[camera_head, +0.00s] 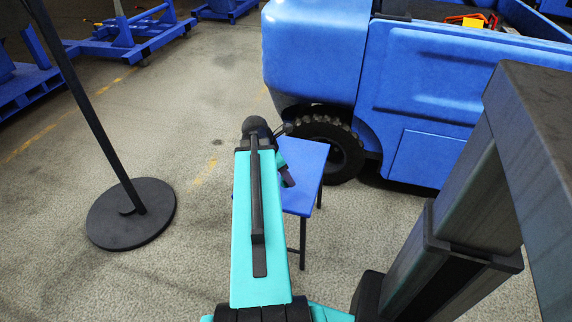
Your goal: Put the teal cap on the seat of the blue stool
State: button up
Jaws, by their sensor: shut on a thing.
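The blue stool (304,188) stands on the floor in the middle of the head view, with a flat blue seat and dark legs. My teal and black forearm hides the left part of the seat. My gripper (287,177) shows only in part, as a small dark shape just right of the forearm, in front of the seat in the picture. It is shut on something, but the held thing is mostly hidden. A small teal patch shows beside the dark wrist; I cannot tell whether it is the teal cap or my arm. No teal cap shows clearly elsewhere.
A blue vehicle (430,90) with a black tyre (338,150) stands close behind the stool. A dark pole on a round black base (130,215) stands at the left. Blue carts (125,40) are at the back left. The floor between is clear.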

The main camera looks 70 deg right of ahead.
jog(key=shift+w+d+f+b, duration=0.3)
jog(key=shift+w+d, duration=0.5)
jog(key=shift+d, duration=1.3)
jog(key=shift+w+d+f+b, duration=0.1)
jog(key=shift+w+d+b, duration=0.55)
jog(key=shift+d, duration=1.45)
jog(key=shift+w+d+f+b, duration=0.25)
jog(key=shift+w+d, duration=0.7)
jog(key=shift+d, duration=1.15)
jog(key=shift+f+b, duration=0.75)
jog(key=shift+f, duration=0.95)
jog(key=shift+f, duration=0.1)
jog(key=o, duration=0.5)
jog(key=shift+o, duration=1.1)
